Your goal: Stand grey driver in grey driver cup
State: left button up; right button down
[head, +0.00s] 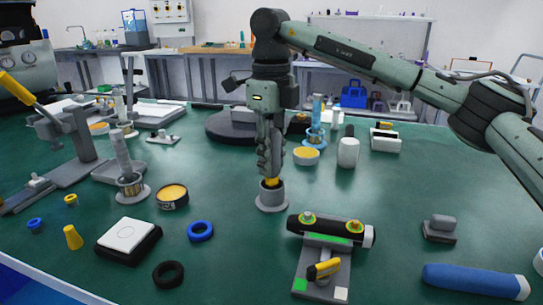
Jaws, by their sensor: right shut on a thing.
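My right gripper (270,160) points straight down at the middle of the table, with its fingers shut on the grey driver. The driver is mostly hidden by the fingers; a yellow part (271,183) shows just below the fingertips, at the mouth of a grey cup (271,201). The cup stands upright on the green table. The lower end of the driver appears to be inside the cup, but its depth cannot be seen. My left gripper is not in view.
A black and grey fixture (325,265) stands in front right of the cup, with a blue handle (475,281) farther right. A blue ring (201,231) and white-topped block (128,236) lie front left. A yellow-filled dish (306,156) and white bottle (348,152) stand behind right.

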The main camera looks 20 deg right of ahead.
jog(key=c, duration=1.2)
grip_release()
jog(key=shift+o, duration=0.2)
notch_tip(320, 180, up, 12)
jog(key=shift+f, duration=0.1)
